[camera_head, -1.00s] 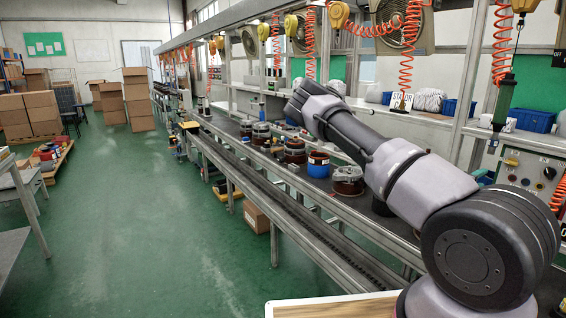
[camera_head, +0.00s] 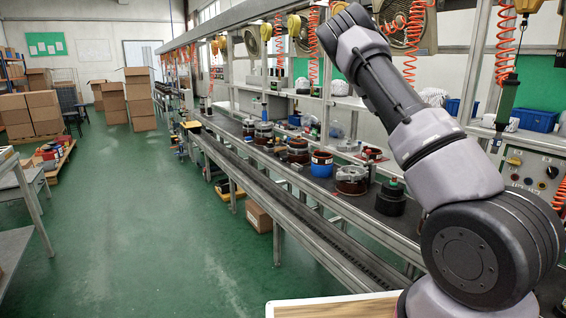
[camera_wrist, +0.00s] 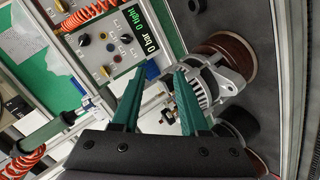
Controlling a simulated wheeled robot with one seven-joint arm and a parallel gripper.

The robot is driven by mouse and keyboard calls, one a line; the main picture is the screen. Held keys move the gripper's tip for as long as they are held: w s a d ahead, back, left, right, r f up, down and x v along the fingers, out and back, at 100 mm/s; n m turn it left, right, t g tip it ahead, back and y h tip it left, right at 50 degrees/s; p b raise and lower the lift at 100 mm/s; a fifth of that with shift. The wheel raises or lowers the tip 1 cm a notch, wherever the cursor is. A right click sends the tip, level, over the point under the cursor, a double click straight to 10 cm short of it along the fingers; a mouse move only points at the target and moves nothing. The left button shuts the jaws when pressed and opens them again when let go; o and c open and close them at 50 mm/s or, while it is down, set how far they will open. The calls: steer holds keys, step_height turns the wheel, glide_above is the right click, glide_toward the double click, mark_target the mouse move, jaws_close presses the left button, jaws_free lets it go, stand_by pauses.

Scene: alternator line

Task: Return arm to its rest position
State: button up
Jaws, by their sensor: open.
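My arm (camera_head: 400,105) is raised in the head view, with its forearm angled up and to the left above the line. My gripper (camera_wrist: 160,72) shows in the wrist view with its two green fingers apart. I see nothing held between the fingertips. Beyond the right finger is a silver alternator part (camera_wrist: 222,78), behind the gripper in depth. In the head view the gripper itself cannot be made out.
The conveyor line (camera_head: 282,170) carries several parts, among them a blue-sided one (camera_head: 322,165) and a black one (camera_head: 390,198). A control panel (camera_head: 527,172) stands at right. Orange coiled hoses (camera_head: 503,48) and a green-handled tool (camera_head: 507,100) hang nearby. The green floor (camera_head: 140,230) is open at left.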

steer(key=w+a+r+m+t+y, duration=0.1)
steer(key=a+r+y, duration=0.3)
steer(key=a, duration=0.3)
steer(key=w+a+r+m+y, duration=0.2)
steer(key=a+r+y, duration=0.15)
steer(key=a, duration=0.45)
steer(key=w+a+r+m+t+y, duration=0.1)
steer(key=a+r+y, duration=0.25)
steer(key=a, duration=0.35)
steer(key=s+a+r+y, duration=0.1)
steer(key=s+a+r, duration=0.5)
steer(key=s+r, duration=0.2)
steer(key=s+a+r+n+y, duration=0.1)
steer(key=s+a+r, duration=0.5)
steer(key=r, duration=0.5)
steer(key=shift+s+t+y, duration=0.3)
steer(key=shift+s+y, duration=0.1)
steer(key=shift+s, duration=0.6)
